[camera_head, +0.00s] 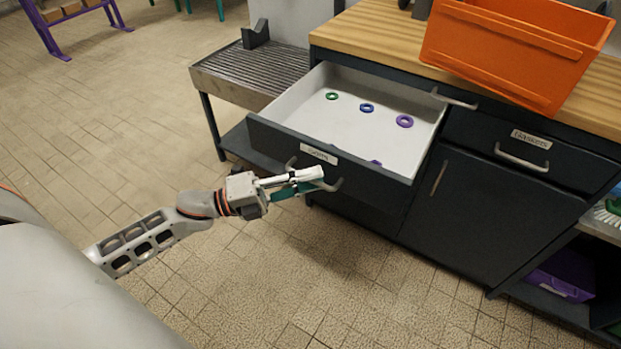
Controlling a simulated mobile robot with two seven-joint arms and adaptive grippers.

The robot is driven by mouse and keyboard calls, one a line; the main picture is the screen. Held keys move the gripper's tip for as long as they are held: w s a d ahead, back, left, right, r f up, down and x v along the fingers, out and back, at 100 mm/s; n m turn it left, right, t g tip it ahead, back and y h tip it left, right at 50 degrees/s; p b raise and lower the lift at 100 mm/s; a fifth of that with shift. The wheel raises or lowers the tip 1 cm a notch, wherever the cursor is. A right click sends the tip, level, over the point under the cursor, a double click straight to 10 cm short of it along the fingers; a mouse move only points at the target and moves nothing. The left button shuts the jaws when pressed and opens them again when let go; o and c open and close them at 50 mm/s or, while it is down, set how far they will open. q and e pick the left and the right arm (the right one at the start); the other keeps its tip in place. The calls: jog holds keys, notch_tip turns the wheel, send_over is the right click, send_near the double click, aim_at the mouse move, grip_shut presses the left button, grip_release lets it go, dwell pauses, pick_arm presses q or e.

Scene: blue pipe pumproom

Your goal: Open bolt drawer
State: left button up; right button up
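The bolt drawer (420,150) is a dark-fronted drawer with a pale inside, pulled well out of the cabinet. Its front has a small white label (319,154), too blurred to read surely. Below the label is a curved metal handle (338,186), partly hidden by my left gripper. My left gripper (312,181) is at this handle, its fingers overlapping the handle's middle. I cannot tell whether the fingers are closed on it or only around it. My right gripper is not in view.
Green, blue and purple rings (404,121) lie in the drawer. An orange bin (515,50) stands on the wooden worktop (375,30). A closed labelled drawer (560,150) and a cupboard door (480,215) are to the right. A ridged metal bench (250,70) stands left. The tiled floor in front is clear.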

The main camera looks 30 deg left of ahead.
pick_arm(q)
jog(key=v, duration=1.2)
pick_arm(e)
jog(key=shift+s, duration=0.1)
pick_arm(q)
jog(key=shift+d+r, duration=0.1)
